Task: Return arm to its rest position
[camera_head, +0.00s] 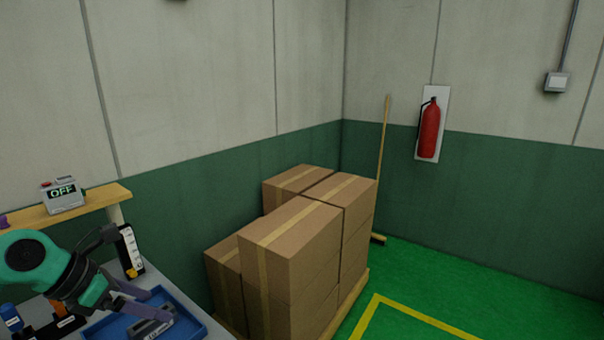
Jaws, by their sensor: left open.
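My left arm, teal and black, comes in at the lower left. Its gripper (139,302) has two purple-grey fingers that stand apart, and I see nothing held between them. The gripper is over a blue tray (194,318) on the workbench at the bottom left. A dark grey part (152,329) lies in the tray below the fingers; whether a finger touches it I cannot tell. My right gripper is not in view.
A grey box reading OFF (64,196) stands on a wooden shelf (108,198). A black-and-white upright item (130,250) is behind the arm. Stacked cartons (297,243) stand right of the bench. A fire extinguisher (429,129) hangs on the wall. Green floor (500,290) is clear.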

